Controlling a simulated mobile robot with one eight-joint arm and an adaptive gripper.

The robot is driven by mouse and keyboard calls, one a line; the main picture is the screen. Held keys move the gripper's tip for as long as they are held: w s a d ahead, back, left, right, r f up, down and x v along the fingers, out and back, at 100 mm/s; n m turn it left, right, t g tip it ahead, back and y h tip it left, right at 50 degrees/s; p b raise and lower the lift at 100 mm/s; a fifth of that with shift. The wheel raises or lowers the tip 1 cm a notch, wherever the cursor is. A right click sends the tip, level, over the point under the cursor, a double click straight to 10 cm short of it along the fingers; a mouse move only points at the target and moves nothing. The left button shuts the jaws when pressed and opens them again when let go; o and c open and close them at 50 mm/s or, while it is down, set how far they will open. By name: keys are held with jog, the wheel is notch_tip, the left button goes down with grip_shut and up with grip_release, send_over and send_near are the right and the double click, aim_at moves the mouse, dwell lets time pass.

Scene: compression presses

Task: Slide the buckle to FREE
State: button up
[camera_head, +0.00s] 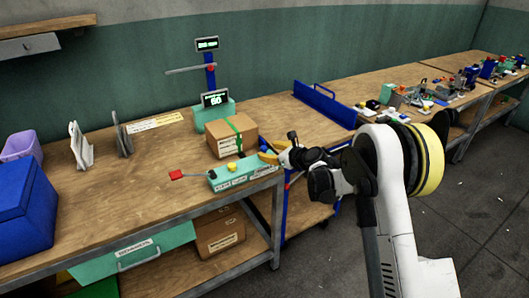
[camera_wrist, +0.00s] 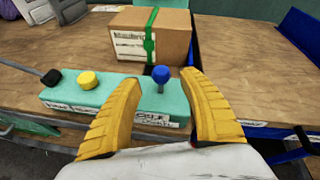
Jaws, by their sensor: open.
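A teal control block (camera_head: 245,176) with white labels sits at the table's front edge; it fills the middle of the wrist view (camera_wrist: 95,97). It carries a yellow button (camera_wrist: 88,80) and a blue ball knob (camera_wrist: 161,74) on a short stem. A lever with a dark ball (camera_wrist: 51,77) is at its left end. No part is clearly marked as the buckle, and I cannot read FREE on the labels. My gripper (camera_wrist: 162,82) is open, its yellow fingers on either side of the blue knob in the picture. In the head view my gripper (camera_head: 271,152) is over the block's right end; contact is unclear.
A cardboard box (camera_head: 231,136) with a green strap stands just behind the block. A red-tipped handle (camera_head: 176,175) sticks out left. A display post (camera_head: 210,75) and a blue rack (camera_head: 325,103) stand farther back.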

aim_at(266, 149)
jog(key=b+x, duration=0.1)
jog(key=x, duration=0.3)
jog(key=shift+w, duration=0.1)
grip_shut()
